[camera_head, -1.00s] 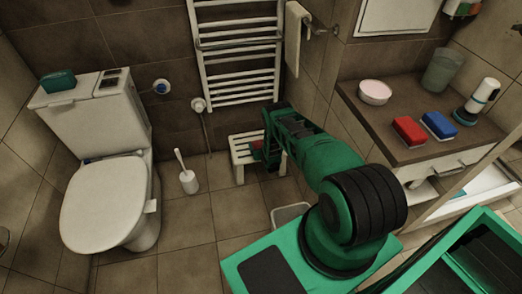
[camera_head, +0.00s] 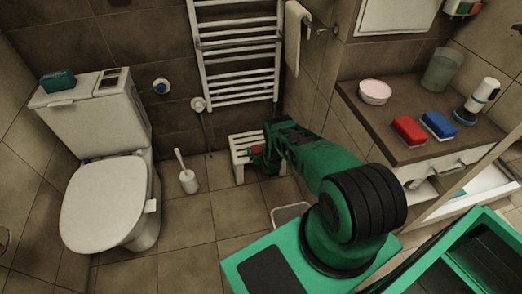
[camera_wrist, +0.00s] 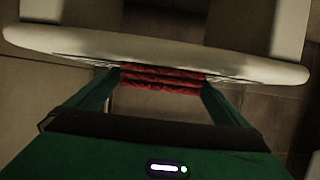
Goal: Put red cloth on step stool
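The step stool (camera_head: 238,158) is white and slatted and stands on the floor below the towel radiator. A white edge of the stool (camera_wrist: 60,40) crosses the top of the wrist view. The red cloth (camera_wrist: 160,77) is a folded bundle between my fingertips, with a finger against each end. It overlaps the stool's edge in that view; whether it touches the stool I cannot tell. In the head view a little of the red cloth (camera_head: 258,149) shows at the stool. My gripper (camera_wrist: 160,82) is shut on the cloth, and my arm hides the stool's right part.
A toilet (camera_head: 105,200) stands at the left, with a toilet brush (camera_head: 187,175) between it and the stool. The radiator (camera_head: 238,55) is on the wall behind. A counter (camera_head: 385,125) with red and blue sponges is at the right.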

